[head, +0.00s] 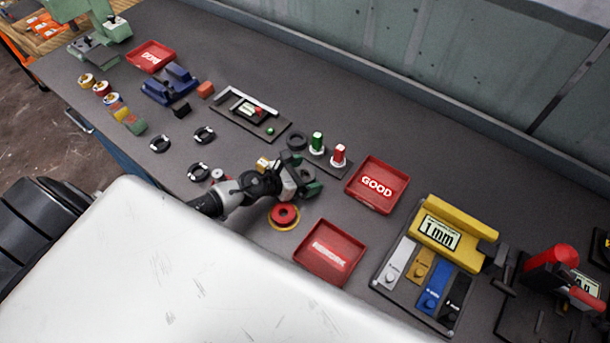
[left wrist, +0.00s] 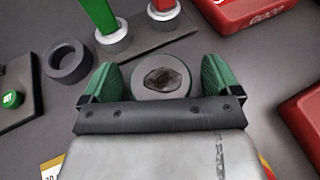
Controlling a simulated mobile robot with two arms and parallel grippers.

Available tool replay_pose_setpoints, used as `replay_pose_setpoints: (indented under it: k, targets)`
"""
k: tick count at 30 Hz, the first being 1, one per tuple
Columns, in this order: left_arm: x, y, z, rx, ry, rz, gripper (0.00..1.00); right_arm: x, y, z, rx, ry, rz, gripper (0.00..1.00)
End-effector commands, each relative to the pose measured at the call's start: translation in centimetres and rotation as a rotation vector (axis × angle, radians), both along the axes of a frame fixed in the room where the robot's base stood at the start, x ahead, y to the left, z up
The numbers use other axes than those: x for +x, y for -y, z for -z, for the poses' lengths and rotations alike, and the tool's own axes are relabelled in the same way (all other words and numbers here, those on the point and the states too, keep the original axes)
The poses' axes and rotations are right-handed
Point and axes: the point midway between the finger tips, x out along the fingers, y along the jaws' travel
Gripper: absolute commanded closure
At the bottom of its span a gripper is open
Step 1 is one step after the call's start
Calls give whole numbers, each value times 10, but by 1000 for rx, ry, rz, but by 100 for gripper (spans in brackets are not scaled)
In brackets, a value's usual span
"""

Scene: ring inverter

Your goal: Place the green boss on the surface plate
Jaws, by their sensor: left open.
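A green upright post (head: 317,141), which looks like the green boss, stands in a pale collar on a dark base; it also shows in the left wrist view (left wrist: 98,18). A red post (head: 339,154) stands beside it. My left gripper (head: 306,178) is open, in front of and apart from these posts. In the left wrist view its green-padded fingers (left wrist: 160,88) stand either side of a grey round piece (left wrist: 160,81) with a dark, rough centre. I cannot tell if they touch it. I cannot tell which plate is the surface plate. My right gripper is not in view.
A black ring (head: 297,141) lies left of the posts. The red GOOD tray (head: 352,187) is to the right, another red tray (head: 300,249) nearer. A red button (head: 285,215) sits close to my left gripper. A yellow gauge block (head: 485,232) stands far right.

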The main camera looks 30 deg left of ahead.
Motion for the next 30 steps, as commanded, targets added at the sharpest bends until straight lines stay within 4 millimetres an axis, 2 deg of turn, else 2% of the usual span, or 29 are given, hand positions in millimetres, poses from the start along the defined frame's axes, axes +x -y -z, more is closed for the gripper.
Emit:
replay_pose_setpoints:
  k: [6,7,18,21,30]
  targets:
    - [1,1,0,1,0,0,8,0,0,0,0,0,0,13]
    - [1,1,0,0,0,1,11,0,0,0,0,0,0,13]
    - [1,0,0,0,0,0,68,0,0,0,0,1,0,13]
    - [2,0,-1,0,3,-1,81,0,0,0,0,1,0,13]
    - [2,0,-4,-1,3,0,81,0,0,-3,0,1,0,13]
